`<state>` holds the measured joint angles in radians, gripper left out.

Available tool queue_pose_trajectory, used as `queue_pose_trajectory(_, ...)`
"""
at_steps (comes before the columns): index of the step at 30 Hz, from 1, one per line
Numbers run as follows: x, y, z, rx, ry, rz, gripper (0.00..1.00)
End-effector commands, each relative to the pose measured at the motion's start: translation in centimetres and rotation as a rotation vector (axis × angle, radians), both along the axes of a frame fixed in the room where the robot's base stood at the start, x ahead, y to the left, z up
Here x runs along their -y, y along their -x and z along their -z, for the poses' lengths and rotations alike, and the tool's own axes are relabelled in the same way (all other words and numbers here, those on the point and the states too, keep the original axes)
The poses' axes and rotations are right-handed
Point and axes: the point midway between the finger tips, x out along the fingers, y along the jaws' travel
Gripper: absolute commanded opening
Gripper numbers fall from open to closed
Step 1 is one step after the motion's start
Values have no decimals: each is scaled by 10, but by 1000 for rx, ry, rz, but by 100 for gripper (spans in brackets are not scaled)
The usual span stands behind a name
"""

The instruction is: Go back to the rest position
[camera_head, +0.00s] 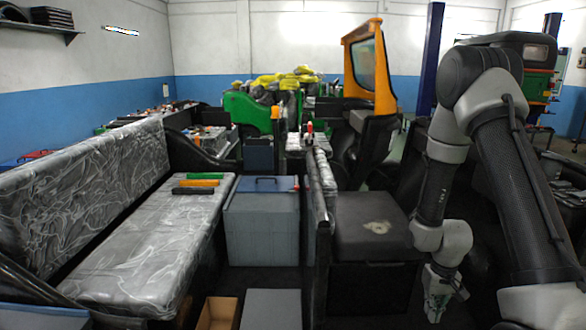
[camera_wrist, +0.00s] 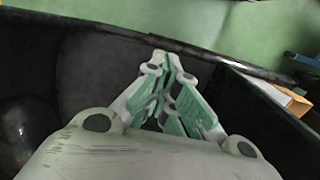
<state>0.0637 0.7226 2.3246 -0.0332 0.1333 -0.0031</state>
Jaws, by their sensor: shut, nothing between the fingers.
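My gripper (camera_head: 437,296) hangs from my arm at the right of the head view, pointing down beside the dark seat box. In the wrist view my gripper (camera_wrist: 170,70) shows its green-padded fingers close together at the tips, with nothing between them. Dark panels lie around and below it there, with green floor beyond.
A dark seat box (camera_head: 372,225) stands just left of my gripper. A plastic-covered bench (camera_head: 150,250) with several coloured bars is at the left. A grey box (camera_head: 262,225) stands in the middle. An orange frame (camera_head: 375,70) and a blue post (camera_head: 430,60) rise behind.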

Motion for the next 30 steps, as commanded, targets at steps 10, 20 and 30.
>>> queue_pose_trajectory(10, -10, 77, -192, -113, 0, 6, 0)
queue_pose_trajectory(20, -20, 152, -313, 51, -2, -4, 0)
queue_pose_trajectory(30, -24, 172, -380, 381, 1, -21, 0)
